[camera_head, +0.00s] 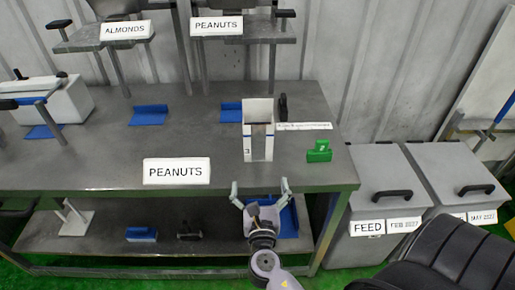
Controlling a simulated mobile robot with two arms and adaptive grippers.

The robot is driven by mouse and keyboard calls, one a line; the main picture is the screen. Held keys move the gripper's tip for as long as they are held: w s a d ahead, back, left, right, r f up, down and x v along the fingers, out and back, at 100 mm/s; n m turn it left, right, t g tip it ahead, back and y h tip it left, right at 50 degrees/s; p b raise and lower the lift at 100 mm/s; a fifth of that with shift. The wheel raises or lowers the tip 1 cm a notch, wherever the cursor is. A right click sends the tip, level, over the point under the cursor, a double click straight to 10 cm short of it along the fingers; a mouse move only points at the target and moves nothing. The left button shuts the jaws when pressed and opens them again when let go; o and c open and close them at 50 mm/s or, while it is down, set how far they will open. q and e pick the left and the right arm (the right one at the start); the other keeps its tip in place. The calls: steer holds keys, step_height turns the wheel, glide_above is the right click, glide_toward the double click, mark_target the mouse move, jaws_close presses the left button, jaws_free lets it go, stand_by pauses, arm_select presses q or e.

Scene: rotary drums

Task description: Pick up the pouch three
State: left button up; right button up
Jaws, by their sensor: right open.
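Pouch three (258,112), a tall white pouch with a dark 3 on its left side and an open-looking front, stands upright on the grey metal table (105,165) near its right end. My right gripper (259,186) comes up from the bottom of the view. Its two fingers are spread wide and nothing is between them. It appears in front of the table's front edge, below the pouch in the picture and apart from it. My left gripper is not in view.
A green block (319,152) and a black upright object (283,107) are near the pouch. A blue piece (230,112) lies to its left. A PEANUTS sign (177,171) is at the table front. Grey bins (385,175) stand right; a lower shelf (105,235) holds several items.

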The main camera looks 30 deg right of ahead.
mark_target(258, 148)
steer(key=p+x, duration=0.2)
steer(key=x, duration=0.9)
steer(key=shift+w+d+r, duration=0.1)
steer(key=shift+d+r, duration=0.05)
steer(key=shift+r, duration=0.05)
steer(key=p+x, duration=0.1)
steer(key=x, duration=0.4)
steer(key=shift+d+r, duration=0.15)
steer(key=shift+d, duration=0.05)
steer(key=shift+w+d, duration=0.15)
steer(key=shift+w, duration=0.15)
steer(key=shift+c, duration=0.2)
steer(key=shift+c, duration=0.7)
steer(key=shift+r, duration=0.1)
steer(key=c, duration=1.4)
